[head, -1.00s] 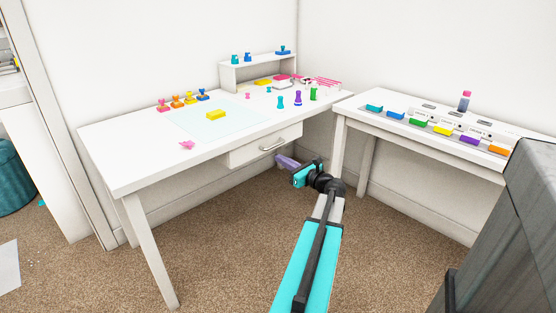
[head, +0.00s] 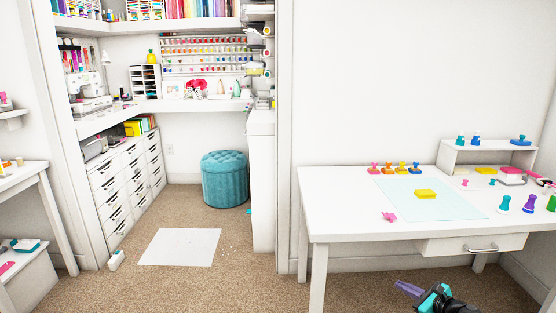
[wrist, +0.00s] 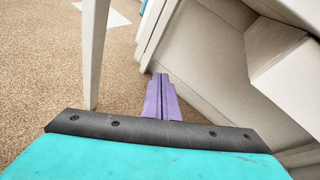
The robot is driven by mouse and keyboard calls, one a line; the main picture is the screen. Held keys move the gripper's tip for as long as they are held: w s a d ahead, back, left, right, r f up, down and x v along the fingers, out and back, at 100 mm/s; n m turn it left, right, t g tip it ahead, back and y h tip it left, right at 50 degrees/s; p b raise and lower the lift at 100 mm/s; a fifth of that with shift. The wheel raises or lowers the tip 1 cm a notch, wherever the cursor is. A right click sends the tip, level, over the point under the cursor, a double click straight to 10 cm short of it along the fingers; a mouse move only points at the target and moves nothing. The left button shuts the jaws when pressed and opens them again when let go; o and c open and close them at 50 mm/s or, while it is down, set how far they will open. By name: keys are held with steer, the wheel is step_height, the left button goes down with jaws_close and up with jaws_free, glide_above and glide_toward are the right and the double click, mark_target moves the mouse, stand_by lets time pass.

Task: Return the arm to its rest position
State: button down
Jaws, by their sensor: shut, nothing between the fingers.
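My gripper (head: 410,289) is low at the bottom right of the head view, in front of and below the drawer of the white table. Its purple fingers show together in the wrist view (wrist: 161,98), closed with nothing between them. The teal body of my wrist fills the bottom of the wrist view. The rest of my arm runs out of the head view's bottom edge.
The white table (head: 345,217) with a drawer (head: 475,246) stands close to my gripper; its leg (wrist: 92,50) is left in the wrist view. A teal stool (head: 225,180) and a white sheet (head: 180,247) lie farther left. Carpet is open in the middle.

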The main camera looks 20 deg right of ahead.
steer(key=w+a+f+n+g+y+p, duration=0.2)
steer(key=a+f+n, duration=0.25)
steer(key=a, duration=0.55)
steer(key=w+a+f+n+g+y+p, duration=0.25)
steer(key=a+f, duration=0.25)
steer(key=a, duration=0.5)
steer(key=s+a+f+n+g+y+p, duration=0.1)
steer(key=s+a+f+n+g, duration=0.2)
steer(key=a, duration=0.6)
steer(key=s+a+f+n+g+p, duration=0.1)
steer(key=a+f+n+g+p, duration=0.15)
steer(key=a+n, duration=0.4)
steer(key=s+a+f+n+g+h+p, duration=0.1)
steer(key=s+a+f+n+g+p, duration=0.3)
steer(key=s+a, duration=0.7)
steer(key=s+a+n+g+h+p, duration=0.3)
steer(key=s+a+n+g+h, duration=0.2)
steer(key=s+n, duration=0.6)
steer(key=shift+s+a, duration=0.5)
steer(key=shift+a, duration=0.2)
steer(key=shift+d, duration=0.1)
